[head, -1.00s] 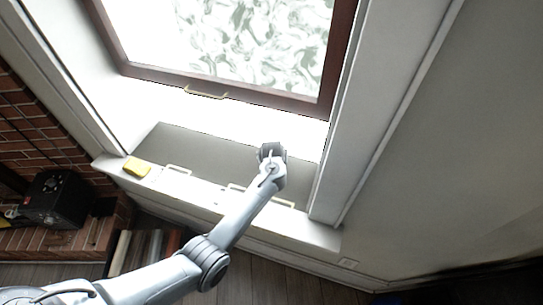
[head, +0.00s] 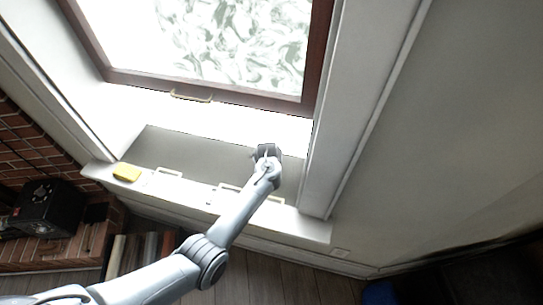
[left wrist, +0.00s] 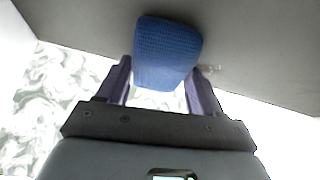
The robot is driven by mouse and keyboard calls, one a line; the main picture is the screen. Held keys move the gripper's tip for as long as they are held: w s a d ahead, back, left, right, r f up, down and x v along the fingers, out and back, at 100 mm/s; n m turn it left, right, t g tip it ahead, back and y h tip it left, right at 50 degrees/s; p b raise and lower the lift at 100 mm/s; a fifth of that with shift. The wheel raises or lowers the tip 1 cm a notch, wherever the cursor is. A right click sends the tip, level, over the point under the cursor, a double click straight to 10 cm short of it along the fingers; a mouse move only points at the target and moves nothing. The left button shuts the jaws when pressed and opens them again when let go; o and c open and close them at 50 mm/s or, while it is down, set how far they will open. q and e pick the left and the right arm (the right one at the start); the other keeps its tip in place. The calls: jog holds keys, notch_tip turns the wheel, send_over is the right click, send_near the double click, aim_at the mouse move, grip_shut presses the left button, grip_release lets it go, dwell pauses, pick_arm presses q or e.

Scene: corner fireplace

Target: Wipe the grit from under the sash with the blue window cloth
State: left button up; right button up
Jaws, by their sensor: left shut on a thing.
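My left gripper (head: 266,152) is over the grey recess under the window, near its right end. In the left wrist view, its fingers (left wrist: 160,85) are shut on the blue window cloth (left wrist: 168,50), a thick rounded blue pad. The cloth reaches up against a grey surface; I cannot tell if it touches. In the head view the gripper hides the cloth. The sash (head: 215,93) is dark brown with a brass handle (head: 190,97), above the recess. A small pale patch (left wrist: 210,70), possibly grit, shows right of the cloth. My right gripper is not in view.
A yellow sponge (head: 127,172) lies at the left end of the white sill (head: 310,228). The window's right jamb (head: 340,120) is close to the gripper. A black box (head: 50,208) sits at lower left.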

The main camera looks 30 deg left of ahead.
pick_arm(q)
jog(key=shift+s+a+p, duration=0.25)
jog(key=shift+a+p, duration=0.1)
jog(key=shift+a, duration=0.55)
jog(key=shift+s+a+p, duration=0.3)
jog(key=shift+a+p, duration=0.1)
jog(key=shift+a, duration=0.55)
jog(key=shift+s+a+p, duration=0.25)
jog(key=shift+a+p, duration=0.1)
jog(key=shift+a, duration=0.55)
jog(key=shift+s+a+p, duration=0.2)
jog(key=shift+a+p, duration=0.05)
jog(key=shift+a, duration=0.5)
jog(key=shift+s+a+p, duration=0.15)
jog(key=shift+a+p, duration=0.05)
jog(key=shift+a, duration=0.55)
jog(key=shift+s+a+f, duration=0.15)
jog(key=shift+a+f, duration=0.1)
jog(key=shift+a, duration=0.15)
jog(key=shift+s+a+r+p, duration=0.1)
jog(key=shift+r+p, duration=0.6)
jog(key=shift+p, duration=0.15)
notch_tip(320, 180, up, 4)
jog(key=p, duration=0.3)
jog(key=shift+f, duration=0.25)
jog(key=shift+r+p, duration=0.7)
jog(key=shift+p, duration=0.4)
